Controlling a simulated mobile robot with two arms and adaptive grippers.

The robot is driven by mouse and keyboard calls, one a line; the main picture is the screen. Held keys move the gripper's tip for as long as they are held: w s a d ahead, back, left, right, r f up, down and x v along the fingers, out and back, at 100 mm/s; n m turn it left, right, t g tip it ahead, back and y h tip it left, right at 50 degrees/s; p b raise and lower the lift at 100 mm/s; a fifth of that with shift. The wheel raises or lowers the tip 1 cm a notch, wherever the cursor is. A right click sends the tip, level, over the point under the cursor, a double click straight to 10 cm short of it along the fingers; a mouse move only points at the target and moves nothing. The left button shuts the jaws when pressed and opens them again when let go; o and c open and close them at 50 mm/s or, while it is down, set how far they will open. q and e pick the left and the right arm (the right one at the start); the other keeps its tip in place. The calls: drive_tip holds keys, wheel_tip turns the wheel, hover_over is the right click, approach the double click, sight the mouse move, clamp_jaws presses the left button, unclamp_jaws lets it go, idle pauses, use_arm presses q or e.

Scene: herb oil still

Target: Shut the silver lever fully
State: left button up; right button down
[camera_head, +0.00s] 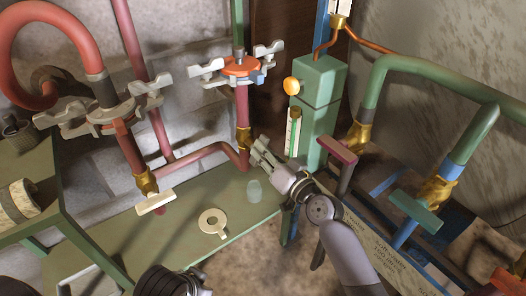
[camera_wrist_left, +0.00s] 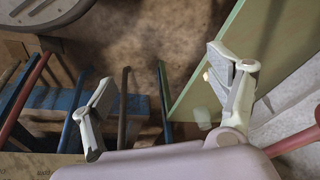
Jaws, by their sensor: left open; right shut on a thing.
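My right gripper (camera_head: 260,150) is at the brass valve (camera_head: 243,136) on the middle red pipe, in the head view. It is shut on what seems to be the silver lever of this valve; the fingers hide most of it, so its angle is hard to tell. My left gripper (camera_wrist_left: 160,78) is open and empty in the left wrist view, its two fingers wide apart above the floor, with nothing between them.
A cream lever (camera_head: 155,202) is on the left valve, a mauve lever (camera_head: 336,149) and a teal lever (camera_head: 416,212) on the right. A cream ring-shaped thing (camera_head: 213,223) and a clear glass (camera_head: 254,190) stand on the green bench (camera_head: 130,243). A green box (camera_head: 318,92) stands behind.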

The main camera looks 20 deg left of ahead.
use_arm(q)
drive_tip(key=shift+p+x, duration=0.75)
drive_tip(key=shift+x, duration=1.3)
use_arm(e)
drive_tip(key=shift+w+d+f+m, duration=0.1)
drive_tip(key=shift+f+m, duration=0.05)
drive_tip(key=shift+m, duration=2)
drive_tip(key=shift+d+f+m, duration=0.1)
drive_tip(key=shift+f+m, duration=0.05)
drive_tip(key=shift+m, duration=1.95)
drive_tip(key=shift+w+f+m, duration=0.1)
drive_tip(key=shift+f+m, duration=0.05)
drive_tip(key=shift+m, duration=2)
use_arm(q)
drive_tip(key=shift+d, duration=0.15)
use_arm(e)
drive_tip(key=c, duration=1.7)
unclamp_jaws()
drive_tip(key=shift+o, duration=0.2)
use_arm(q)
drive_tip(key=shift+s, duration=0.1)
